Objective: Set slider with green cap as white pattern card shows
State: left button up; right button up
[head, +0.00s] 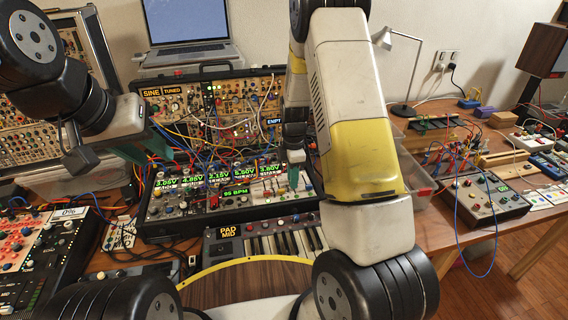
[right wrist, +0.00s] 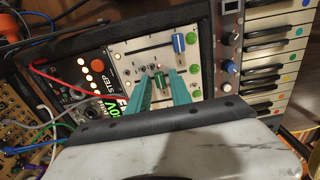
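The slider with the green cap (right wrist: 159,79) is on a pale panel (right wrist: 150,48) in the right wrist view. My right gripper (right wrist: 159,84) has its two teal fingers on either side of the cap, with a gap visible; contact is unclear. In the head view the right gripper (head: 293,176) is low over the synth case (head: 222,222), partly hidden by my arm. My left gripper (head: 150,150) is open and empty above the case's left side.
A blue-capped slider (right wrist: 178,43) and round green buttons (right wrist: 194,68) sit close to the green cap. Patch cables (head: 190,140) cross the case near my left gripper. A keyboard (head: 270,246) is in front. More modules (head: 486,196) stand on the right table.

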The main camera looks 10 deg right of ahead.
grip_shut()
dwell(1.2)
